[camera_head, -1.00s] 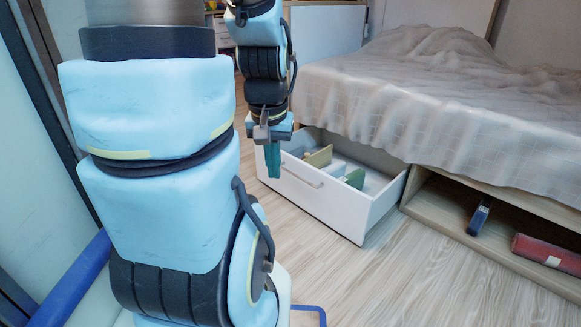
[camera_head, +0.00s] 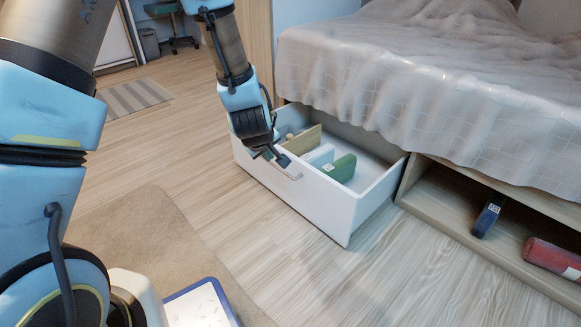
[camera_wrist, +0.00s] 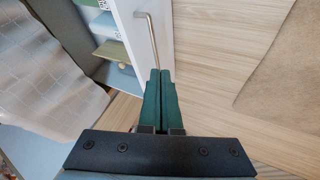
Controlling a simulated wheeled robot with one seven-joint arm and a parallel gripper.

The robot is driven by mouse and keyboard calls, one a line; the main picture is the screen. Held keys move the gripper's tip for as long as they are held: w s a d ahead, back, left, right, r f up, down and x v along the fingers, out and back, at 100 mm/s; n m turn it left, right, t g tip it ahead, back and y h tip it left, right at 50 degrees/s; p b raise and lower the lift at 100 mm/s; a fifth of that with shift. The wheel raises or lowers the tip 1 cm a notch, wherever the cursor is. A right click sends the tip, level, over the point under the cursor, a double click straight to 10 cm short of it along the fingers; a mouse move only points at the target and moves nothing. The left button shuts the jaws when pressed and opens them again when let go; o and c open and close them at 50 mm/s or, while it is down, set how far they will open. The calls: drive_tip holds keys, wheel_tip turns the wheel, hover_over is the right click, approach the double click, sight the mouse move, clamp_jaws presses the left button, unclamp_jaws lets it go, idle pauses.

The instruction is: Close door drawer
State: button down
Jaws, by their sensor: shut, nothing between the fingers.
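The white drawer (camera_head: 325,205) under the bed is pulled well out, with its open top showing. It also shows in the wrist view (camera_wrist: 130,32), with its metal bar handle (camera_wrist: 149,38) on the front face. Inside stand a green item (camera_head: 340,168) and a tan item (camera_head: 303,139), among others. My gripper (camera_head: 284,161) is at the upper part of the drawer front, near the handle. In the wrist view its two green fingers (camera_wrist: 160,74) are together and empty, with their tips close to the handle's near end. I cannot tell whether they touch the drawer.
The bed (camera_head: 420,105) with a pale cover stands above the drawer. An open shelf (camera_head: 445,205) to the right holds a dark blue item (camera_head: 487,215) and a red roll (camera_head: 552,257). Wood floor is clear before the drawer; a beige rug (camera_head: 140,232) lies at left.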

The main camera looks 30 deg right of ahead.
wheel_tip(320, 180, down, 2)
drive_tip(key=s+d, duration=0.1)
drive_tip(key=d, duration=0.1)
drive_tip(key=b, duration=0.5)
approach(294, 166)
drive_tip(key=f, duration=0.1)
drive_tip(key=w+a+f, duration=0.1)
drive_tip(key=f, duration=0.1)
drive_tip(key=a+f, duration=0.1)
drive_tip(key=shift+w+a+f, duration=0.1)
drive_tip(key=shift+w+f, duration=0.1)
drive_tip(key=shift+f, duration=0.15)
drive_tip(key=shift+w+d+r+b, duration=0.1)
drive_tip(key=shift+d+b, duration=0.05)
drive_tip(key=shift+d, duration=0.45)
drive_tip(key=shift+w+d+r+b, duration=0.1)
drive_tip(key=shift+d+r+b, duration=0.05)
drive_tip(key=shift+d, duration=0.45)
drive_tip(key=shift+w+d+r, duration=0.1)
drive_tip(key=shift+w+d, duration=0.05)
drive_tip(key=shift+d, duration=0.45)
